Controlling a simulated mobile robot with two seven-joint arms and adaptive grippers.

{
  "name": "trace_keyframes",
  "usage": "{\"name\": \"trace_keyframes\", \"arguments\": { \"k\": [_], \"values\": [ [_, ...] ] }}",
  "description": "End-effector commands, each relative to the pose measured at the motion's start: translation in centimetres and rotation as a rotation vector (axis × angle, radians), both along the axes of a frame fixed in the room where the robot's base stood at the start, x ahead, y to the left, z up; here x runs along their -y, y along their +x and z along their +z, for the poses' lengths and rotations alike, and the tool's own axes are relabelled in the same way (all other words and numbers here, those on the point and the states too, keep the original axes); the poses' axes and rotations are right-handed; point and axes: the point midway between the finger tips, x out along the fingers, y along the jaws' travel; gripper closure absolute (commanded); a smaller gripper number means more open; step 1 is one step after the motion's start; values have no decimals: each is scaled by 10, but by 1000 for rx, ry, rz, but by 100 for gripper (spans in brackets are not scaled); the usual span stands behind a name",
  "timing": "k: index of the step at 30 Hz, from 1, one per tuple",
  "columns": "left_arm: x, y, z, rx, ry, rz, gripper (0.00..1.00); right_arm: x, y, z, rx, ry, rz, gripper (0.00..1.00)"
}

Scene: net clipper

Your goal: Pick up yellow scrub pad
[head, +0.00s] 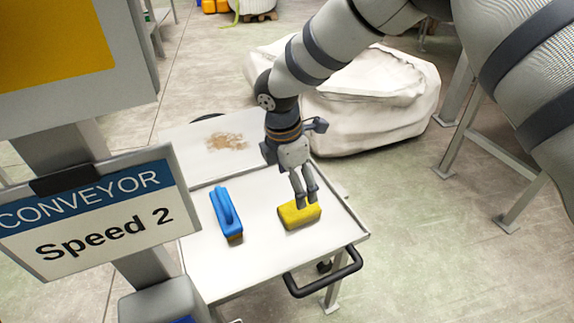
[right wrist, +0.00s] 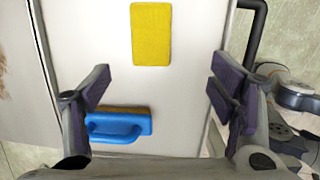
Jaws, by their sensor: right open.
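The yellow scrub pad (head: 300,217) lies flat on the white cart top (head: 255,265), near its right side. In the right wrist view, the pad (right wrist: 151,34) is at the top middle, ahead of the fingertips. My right gripper (head: 308,203) points down, and its fingertips overlap the pad in the head view. The exact height gap is hard to tell. In the right wrist view, the fingers of my right gripper (right wrist: 160,78) are wide apart with nothing between them. My left gripper is not in view.
A blue-handled brush (head: 226,211) lies left of the pad. A brown stain (head: 226,140) marks the cart's far part. A black handle (head: 325,275) is at the near right edge. A conveyor sign (head: 95,215) stands at left. A white sack (head: 375,110) lies behind.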

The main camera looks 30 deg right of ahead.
Motion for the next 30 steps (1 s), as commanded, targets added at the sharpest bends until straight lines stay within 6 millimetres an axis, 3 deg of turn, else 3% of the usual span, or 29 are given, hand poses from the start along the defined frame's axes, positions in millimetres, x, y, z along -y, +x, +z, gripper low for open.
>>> {"name": "trace_keyframes", "arguments": {
  "k": [3, 15, 18, 25, 30],
  "values": [
    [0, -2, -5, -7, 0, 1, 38, 5, -1, -32, -9, 1, -2, 22],
    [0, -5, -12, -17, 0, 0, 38, 23, 0, -96, -7, 3, -5, 22],
    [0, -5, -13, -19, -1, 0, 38, 24, 1, -105, -5, 2, -4, 22],
    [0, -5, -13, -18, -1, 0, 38, 25, 0, -106, -5, 2, -4, 21],
    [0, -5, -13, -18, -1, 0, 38, 25, 0, -106, -7, 2, -4, 59]
  ]
}}
